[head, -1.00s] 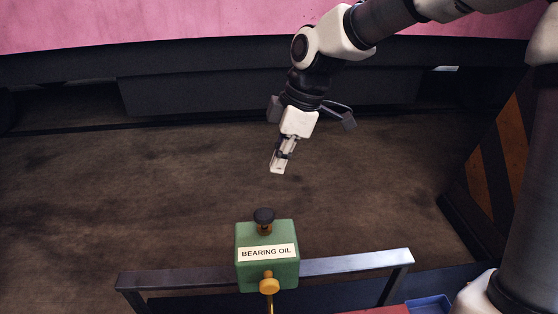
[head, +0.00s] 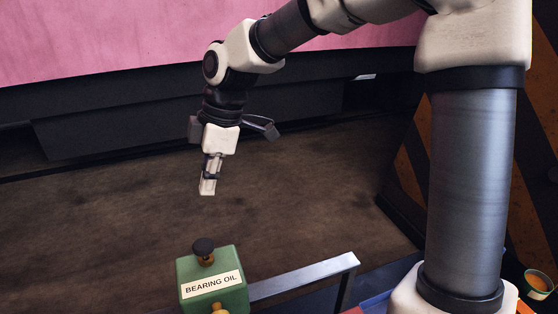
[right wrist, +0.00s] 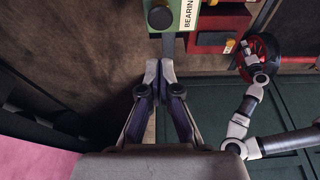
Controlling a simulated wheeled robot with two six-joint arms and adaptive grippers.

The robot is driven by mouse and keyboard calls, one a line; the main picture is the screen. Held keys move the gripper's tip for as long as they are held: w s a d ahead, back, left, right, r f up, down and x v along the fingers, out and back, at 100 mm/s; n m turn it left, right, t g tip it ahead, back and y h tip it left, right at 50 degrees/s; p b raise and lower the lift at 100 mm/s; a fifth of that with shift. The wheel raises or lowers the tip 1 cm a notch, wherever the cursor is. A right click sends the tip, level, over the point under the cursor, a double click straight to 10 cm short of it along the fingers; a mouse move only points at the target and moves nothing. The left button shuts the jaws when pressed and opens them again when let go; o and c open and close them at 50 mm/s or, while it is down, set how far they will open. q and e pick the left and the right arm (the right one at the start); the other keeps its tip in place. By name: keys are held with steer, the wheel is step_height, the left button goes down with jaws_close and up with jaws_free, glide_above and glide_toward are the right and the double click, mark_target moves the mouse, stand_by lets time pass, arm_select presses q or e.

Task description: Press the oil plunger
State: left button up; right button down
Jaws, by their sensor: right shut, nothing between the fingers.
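The green bearing oil box (head: 212,293) stands at the bottom of the head view, with a white label reading BEARING OIL. The oil plunger (head: 204,248) is a black round knob on a short brass stem on top of the box. My right gripper (head: 207,192) is shut and empty, pointing down, apart from the knob and above it in the picture. In the right wrist view the shut fingertips (right wrist: 158,70) are below the black knob (right wrist: 160,17) in the picture. An arm, likely my left, shows at right there; its gripper is unclear.
A grey metal rail (head: 305,277) runs beside the box. An orange-and-black striped panel (head: 405,180) stands at right. An orange-green tin (head: 538,283) sits at lower right. A red wheel (right wrist: 268,47) shows in the wrist view. The brown floor around the gripper is clear.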

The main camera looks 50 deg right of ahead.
steer(key=r, duration=0.1)
steer(key=p, duration=0.2)
glide_toward(201, 245)
steer(key=x, duration=0.7)
arm_select(q)
steer(key=shift+r, duration=0.45)
